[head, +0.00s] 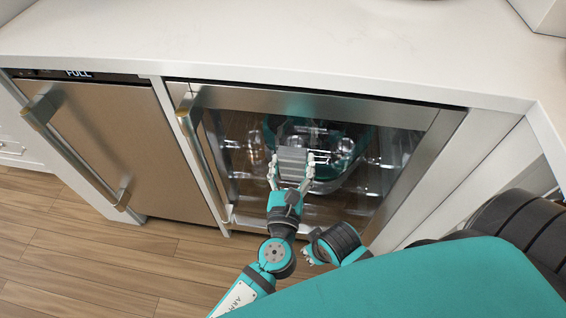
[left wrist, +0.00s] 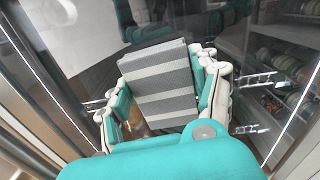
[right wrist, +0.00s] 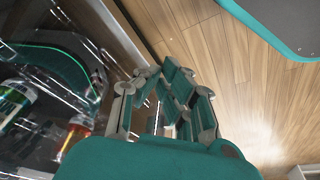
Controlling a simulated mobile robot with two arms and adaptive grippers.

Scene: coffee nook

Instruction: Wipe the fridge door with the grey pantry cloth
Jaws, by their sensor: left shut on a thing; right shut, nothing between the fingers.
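The grey pantry cloth (head: 291,157), a folded pad with light and dark grey stripes, is between the fingers of my left gripper (head: 291,171). The left wrist view shows the cloth (left wrist: 158,85) up close, with the left gripper (left wrist: 160,92) shut on it. The fridge door (head: 240,150) has dark glass in a steel frame, and the cloth is in front of its middle. I cannot tell whether the cloth touches the glass. My right gripper (right wrist: 172,95) is shut and empty, low beside the glass and above the floor.
A long handle (head: 203,165) stands out along the fridge door's left edge. A steel-fronted appliance (head: 105,140) with a "FULL" display is to the left. A white counter (head: 280,45) overhangs both. Wooden floor (head: 110,260) is clear at lower left.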

